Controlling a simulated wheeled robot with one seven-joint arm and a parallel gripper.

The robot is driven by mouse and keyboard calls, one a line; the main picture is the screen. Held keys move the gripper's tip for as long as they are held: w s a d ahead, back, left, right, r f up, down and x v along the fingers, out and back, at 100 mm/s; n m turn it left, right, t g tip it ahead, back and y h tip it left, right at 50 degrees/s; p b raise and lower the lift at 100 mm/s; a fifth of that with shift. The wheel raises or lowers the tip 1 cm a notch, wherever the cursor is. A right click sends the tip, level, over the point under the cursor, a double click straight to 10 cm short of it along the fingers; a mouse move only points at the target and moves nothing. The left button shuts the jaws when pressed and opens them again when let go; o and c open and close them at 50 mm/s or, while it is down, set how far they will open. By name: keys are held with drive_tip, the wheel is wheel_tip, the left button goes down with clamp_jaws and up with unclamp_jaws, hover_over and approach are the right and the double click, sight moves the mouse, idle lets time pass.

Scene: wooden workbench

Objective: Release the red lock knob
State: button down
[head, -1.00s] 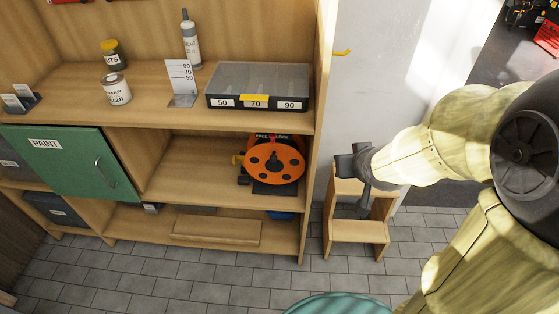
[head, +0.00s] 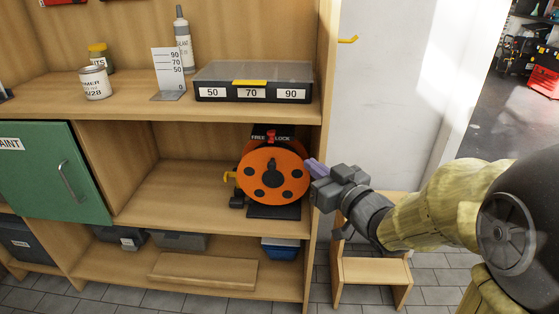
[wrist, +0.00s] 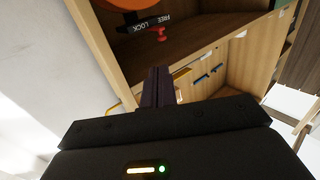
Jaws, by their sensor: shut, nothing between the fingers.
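The red lock knob (head: 271,135) is small and sits at the top of an orange reel (head: 273,172), on a black plate (head: 257,137) marked FREE and LOCK. The reel stands in the middle shelf bay. My gripper (head: 313,166) is shut and empty, to the right of the reel and lower than the knob, apart from both. Its closed fingers also show in the wrist view (wrist: 158,87).
The bay's right side panel (head: 324,120) stands close to my gripper. A divided box (head: 253,82) sits on the shelf above. A yellow handle (head: 230,176) is at the reel's left. A wooden step stool (head: 375,270) stands below my arm. The bay left of the reel is clear.

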drive_tip(key=shift+a, duration=0.15)
drive_tip(key=shift+p, duration=0.3)
drive_tip(key=shift+r+p, duration=0.1)
drive_tip(key=shift+p, duration=0.2)
drive_tip(key=w+a+p, duration=0.1)
drive_tip(key=p, duration=0.5)
drive_tip(key=shift+w+a+r+y, duration=0.1)
drive_tip(key=shift+w+y, duration=0.05)
drive_tip(key=shift+y, duration=0.25)
drive_tip(key=p, duration=0.5)
drive_tip(key=shift+w+a+p, duration=0.1)
drive_tip(key=shift+w+p, duration=0.15)
drive_tip(key=shift+p, duration=0.15)
